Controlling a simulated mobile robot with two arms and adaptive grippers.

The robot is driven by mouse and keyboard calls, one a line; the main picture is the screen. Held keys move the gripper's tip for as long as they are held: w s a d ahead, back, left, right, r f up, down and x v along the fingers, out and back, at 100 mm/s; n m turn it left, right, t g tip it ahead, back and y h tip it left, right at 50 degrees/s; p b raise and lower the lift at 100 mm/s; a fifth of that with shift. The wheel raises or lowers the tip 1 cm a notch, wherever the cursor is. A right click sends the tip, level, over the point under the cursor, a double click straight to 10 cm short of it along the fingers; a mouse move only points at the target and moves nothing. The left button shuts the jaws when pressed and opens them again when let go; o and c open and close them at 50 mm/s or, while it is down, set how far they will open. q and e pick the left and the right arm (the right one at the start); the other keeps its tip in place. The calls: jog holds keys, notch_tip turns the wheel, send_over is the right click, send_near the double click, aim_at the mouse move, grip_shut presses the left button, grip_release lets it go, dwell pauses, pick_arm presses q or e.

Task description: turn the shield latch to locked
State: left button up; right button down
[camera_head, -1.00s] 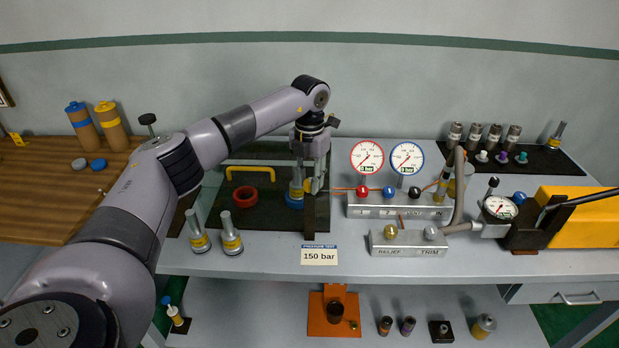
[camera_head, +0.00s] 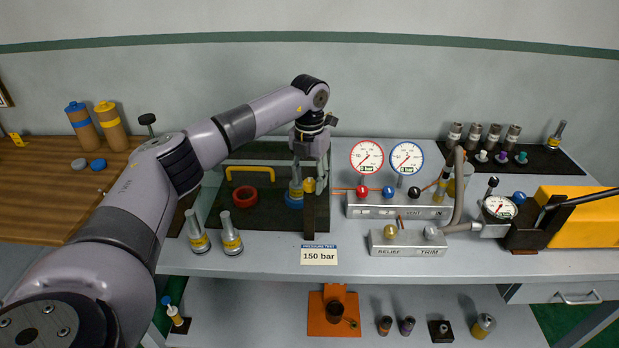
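My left gripper (camera_head: 310,165) points down at the right edge of the dark shield area, its fingers partly hidden by its own body. A small yellow piece (camera_head: 309,185), which looks like the shield latch, shows just below the fingers at the top of a dark upright post (camera_head: 316,212). I cannot tell whether the fingers touch it or how far it is turned. The shield (camera_head: 258,152) is a dark see-through panel with a yellow handle (camera_head: 258,170), partly behind my arm. My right gripper is out of view.
A grey fitting with a blue ring (camera_head: 294,200) stands close left of the post, and a red ring (camera_head: 244,196) lies further left. A gauge manifold (camera_head: 400,212) stands close on the right. Two fittings (camera_head: 231,240) stand at the front left.

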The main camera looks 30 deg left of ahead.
aim_at(310, 182)
pick_arm(q)
jog(key=shift+r, duration=0.1)
notch_tip(310, 182, up, 12)
dwell(0.6)
dwell(0.4)
